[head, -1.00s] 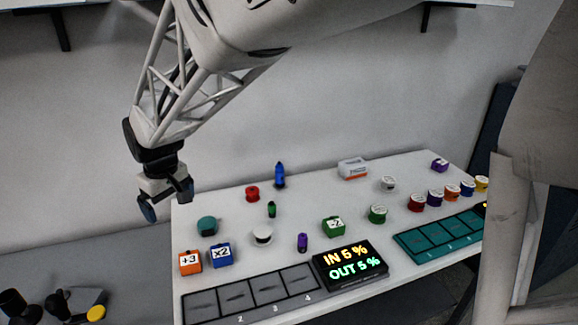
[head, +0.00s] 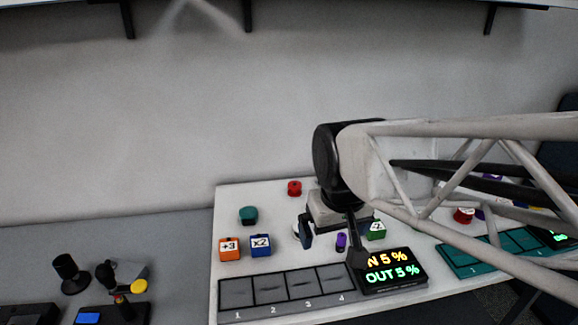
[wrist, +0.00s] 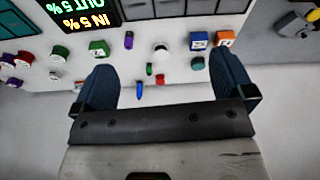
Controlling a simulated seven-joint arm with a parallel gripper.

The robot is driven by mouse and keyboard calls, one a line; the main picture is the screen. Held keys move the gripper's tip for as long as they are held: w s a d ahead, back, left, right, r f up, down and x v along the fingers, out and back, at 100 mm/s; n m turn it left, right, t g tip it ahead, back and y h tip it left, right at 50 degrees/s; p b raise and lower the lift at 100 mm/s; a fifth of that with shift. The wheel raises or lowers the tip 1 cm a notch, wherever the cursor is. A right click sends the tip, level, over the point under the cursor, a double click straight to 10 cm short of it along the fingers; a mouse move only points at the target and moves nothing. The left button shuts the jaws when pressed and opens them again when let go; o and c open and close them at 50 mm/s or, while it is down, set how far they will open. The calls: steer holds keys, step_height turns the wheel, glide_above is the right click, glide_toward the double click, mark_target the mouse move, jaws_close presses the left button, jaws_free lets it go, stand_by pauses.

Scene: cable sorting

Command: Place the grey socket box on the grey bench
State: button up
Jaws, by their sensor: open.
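The grey bench (head: 180,240) stretches left of the white table in the head view. A grey box-like piece with a yellow round part (head: 136,272) stands on it, behind a black joystick unit; I cannot tell whether it is the grey socket box. It also shows in the wrist view (wrist: 296,24). No other grey socket box is clear; my arm hides part of the white table. My gripper (head: 332,241) is open, its fingers pointing down over the white table, near the purple cylinder. In the wrist view my gripper (wrist: 163,68) shows nothing between its fingers.
The white table (head: 235,205) carries an orange block (head: 230,249), a blue block (head: 260,246), a green block (head: 377,231), a purple cylinder (head: 341,241) and a lit display (head: 390,271). A black knob (head: 70,274) stands on the bench. The bench's back is clear.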

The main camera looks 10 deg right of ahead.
steer(key=s+d+f+m, duration=0.1)
steer(key=s+d, duration=0.1)
steer(key=s, duration=0.4)
steer(key=shift+d+f, duration=0.15)
steer(key=shift+d, duration=0.2)
